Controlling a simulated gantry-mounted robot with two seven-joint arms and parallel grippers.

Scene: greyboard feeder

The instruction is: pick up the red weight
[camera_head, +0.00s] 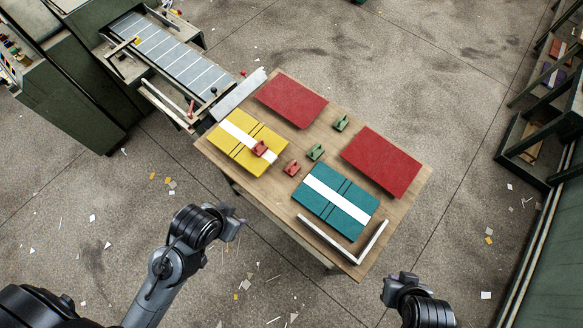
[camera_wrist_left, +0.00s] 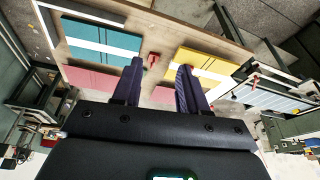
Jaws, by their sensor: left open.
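Two small red weights show in the head view. One red weight (camera_head: 292,168) stands on the table between the yellow and teal stacks; the other (camera_head: 260,148) sits on the white band of the yellow stack (camera_head: 233,151). In the left wrist view, a red weight (camera_wrist_left: 153,60) shows between my finger tips, some way beyond them. My left gripper (camera_head: 236,216) is open and empty, off the table's near left edge; its spread fingers show in the wrist view (camera_wrist_left: 160,66). My right gripper (camera_head: 402,277) is beyond the table's near right corner; its fingers are unclear.
Two green weights (camera_head: 316,152) (camera_head: 340,123) stand on the wooden table (camera_head: 320,103). Red boards (camera_head: 291,99) (camera_head: 381,161), a teal stack (camera_head: 335,199) and a white corner rail (camera_head: 340,248) take up much of it. A feeder conveyor (camera_head: 178,55) adjoins at upper left.

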